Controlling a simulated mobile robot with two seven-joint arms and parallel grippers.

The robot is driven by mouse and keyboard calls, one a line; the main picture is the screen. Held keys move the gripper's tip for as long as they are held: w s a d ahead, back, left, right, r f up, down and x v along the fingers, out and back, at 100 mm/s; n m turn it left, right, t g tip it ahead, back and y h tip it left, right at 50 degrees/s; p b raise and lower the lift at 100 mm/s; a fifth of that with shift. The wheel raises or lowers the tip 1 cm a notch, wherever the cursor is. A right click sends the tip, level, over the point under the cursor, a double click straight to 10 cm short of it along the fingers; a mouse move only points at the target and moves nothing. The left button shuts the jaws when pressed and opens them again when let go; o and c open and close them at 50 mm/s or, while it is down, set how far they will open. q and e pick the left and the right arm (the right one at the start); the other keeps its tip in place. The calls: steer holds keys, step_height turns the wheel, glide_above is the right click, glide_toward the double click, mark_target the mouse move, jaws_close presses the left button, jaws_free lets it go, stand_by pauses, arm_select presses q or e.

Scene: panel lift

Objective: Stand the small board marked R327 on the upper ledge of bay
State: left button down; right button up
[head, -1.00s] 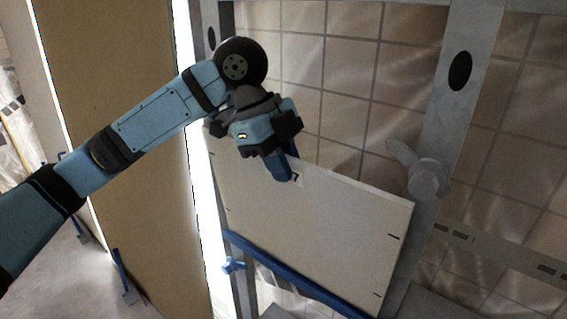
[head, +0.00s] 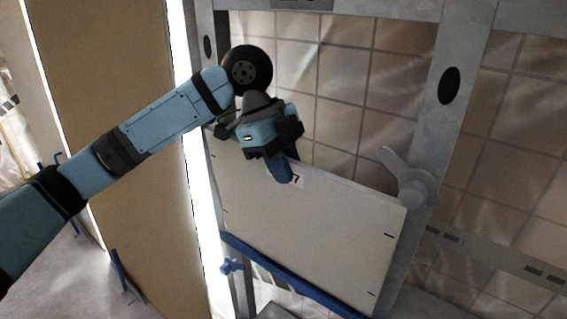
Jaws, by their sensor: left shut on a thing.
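The small board (head: 305,225) is a pale panel, upright and slightly tilted in the picture, in the middle of the head view. A white label near its top edge shows only a "7"; my gripper hides the rest. My left gripper (head: 288,168) is shut on the board's top edge. The board's lower edge is at a blue ledge (head: 280,272); I cannot tell whether it rests on it. The bay frame (head: 455,120) is grey metal, with uprights left and right of the board. My right gripper is not in view.
A grey turn-knob (head: 412,187) sits on the right upright, close to the board's upper right corner. A smaller blue knob (head: 232,266) is at the ledge's left end. A tall brown panel (head: 120,90) stands at left. A tiled wall (head: 345,75) lies behind.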

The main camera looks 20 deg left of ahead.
arm_select(q)
steer(key=shift+w+d+r+g+p, duration=0.15)
steer(key=shift+w+p, duration=0.25)
steer(key=shift+p, duration=0.2)
steer(key=shift+w+d+r+g+p, duration=0.15)
steer(key=shift+w+p, duration=0.2)
steer(key=shift+p, duration=0.2)
steer(key=shift+w+f+p, duration=0.1)
steer(key=shift+w+p, duration=0.1)
steer(key=shift+p, duration=0.15)
steer(key=shift+p, duration=0.4)
steer(key=shift+f+p, duration=0.25)
steer(key=shift+p, duration=0.9)
stand_by(0.8)
steer(key=shift+f+p, duration=0.45)
steer(key=shift+f, duration=0.65)
stand_by(0.8)
steer(key=shift+p, duration=0.45)
stand_by(1.2)
steer(key=shift+w, duration=0.1)
stand_by(0.5)
